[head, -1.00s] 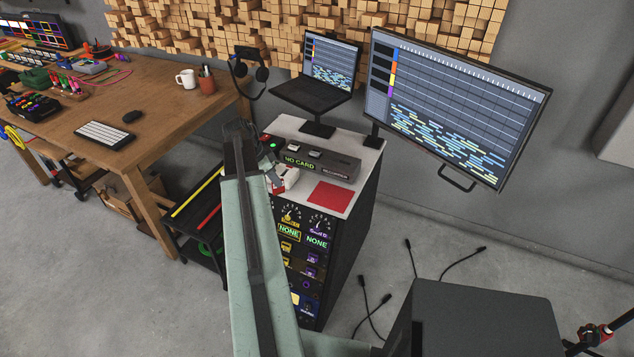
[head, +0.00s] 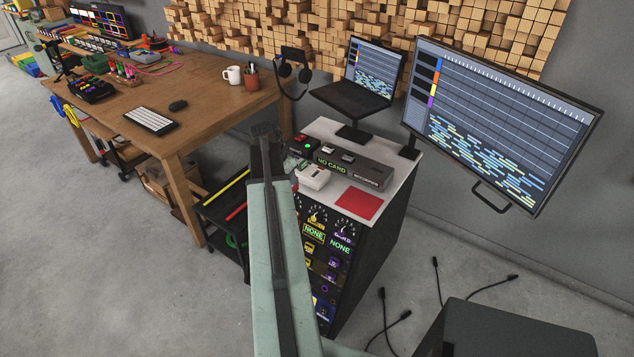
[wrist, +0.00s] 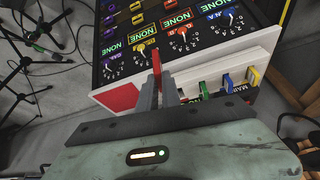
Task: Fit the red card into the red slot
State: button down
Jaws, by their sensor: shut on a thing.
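The red card (wrist: 157,62) is a narrow upright red strip in the wrist view. My gripper (wrist: 159,84) is shut on it, with the card standing out past the fingertips. The gripper is not clear in the head view, where my arm hides much of that area. A recorder (head: 352,168) reading NO CARD sits on the white cabinet top. I cannot make out a red slot in either current view.
A white holder (head: 313,178) sits in front of the recorder. Green, blue and yellow cards (wrist: 228,83) show right of my gripper. A flat red square (head: 358,203) lies on the cabinet top (head: 385,175). A large monitor (head: 495,125) stands behind, right.

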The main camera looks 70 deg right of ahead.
jog(key=w+n, duration=0.2)
jog(key=b, duration=0.2)
send_near(315, 166)
jog(key=s+a+f, duration=0.1)
jog(key=s+a, duration=0.1)
jog(key=s, duration=0.1)
jog(key=shift+t, duration=0.3)
jog(key=b+x, duration=0.2)
jog(key=x, duration=0.1)
jog(key=b+x, duration=0.1)
jog(key=shift+w+a+f+b, duration=0.1)
jog(key=shift+a+f+b, duration=0.15)
jog(key=shift+a+b, duration=0.05)
jog(key=shift+r, duration=0.25)
jog(key=shift+f, duration=0.15)
jog(key=c, duration=1.5)
grip_release()
jog(key=shift+c, duration=0.2)
